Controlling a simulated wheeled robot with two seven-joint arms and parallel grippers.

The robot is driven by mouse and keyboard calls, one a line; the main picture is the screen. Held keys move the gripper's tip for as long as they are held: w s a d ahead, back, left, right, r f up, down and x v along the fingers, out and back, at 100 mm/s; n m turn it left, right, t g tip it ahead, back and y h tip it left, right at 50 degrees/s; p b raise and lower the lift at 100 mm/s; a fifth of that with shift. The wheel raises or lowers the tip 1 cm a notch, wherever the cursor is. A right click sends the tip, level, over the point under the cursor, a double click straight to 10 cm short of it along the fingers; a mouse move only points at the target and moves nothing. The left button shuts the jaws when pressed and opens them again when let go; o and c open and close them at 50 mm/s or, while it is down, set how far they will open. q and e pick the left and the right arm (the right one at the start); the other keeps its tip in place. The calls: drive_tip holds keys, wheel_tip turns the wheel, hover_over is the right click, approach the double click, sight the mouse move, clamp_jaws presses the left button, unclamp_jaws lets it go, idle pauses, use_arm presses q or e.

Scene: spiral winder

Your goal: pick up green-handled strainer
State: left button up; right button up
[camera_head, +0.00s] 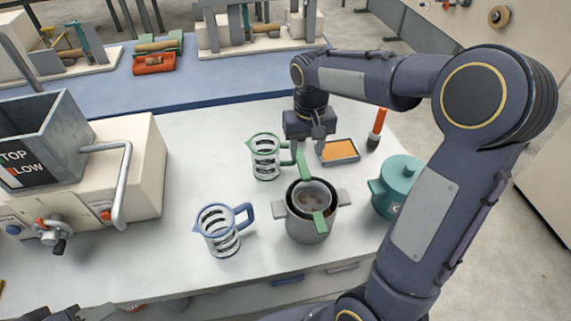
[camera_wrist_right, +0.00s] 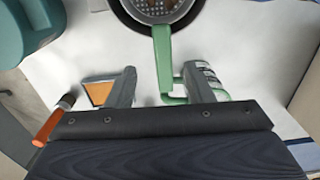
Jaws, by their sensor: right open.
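The green-handled strainer (camera_head: 313,197) rests in the mouth of a grey two-handled pot (camera_head: 307,229), its green handle (camera_head: 303,166) pointing toward the back of the table. My open right gripper (camera_head: 308,146) is pointing down above the handle end. In the right wrist view, the handle (camera_wrist_right: 162,60) lies between the two spread fingers (camera_wrist_right: 160,78), with a gap on both sides; I cannot tell how far below the fingertips it is. The strainer bowl (camera_wrist_right: 166,9) is cut off at the top there. A dark part of my left arm shows at the bottom left edge; its jaws cannot be made out.
A green-handled glass jug (camera_head: 265,158) stands close left of the right gripper, an orange-filled tray (camera_head: 339,151) close right. A blue-handled jug (camera_head: 219,231) is left of the pot, a teal lidded pot (camera_head: 399,187) right. A cream machine (camera_head: 125,170) fills the table's left.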

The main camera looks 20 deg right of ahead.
sight(303, 165)
drive_tip(key=f, duration=0.7)
drive_tip(key=shift+w+a+f+p, duration=0.15)
drive_tip(key=shift+w+f+p, duration=0.2)
drive_tip(key=shift+f+p, duration=0.05)
clamp_jaws()
drive_tip(key=shift+r, duration=0.1)
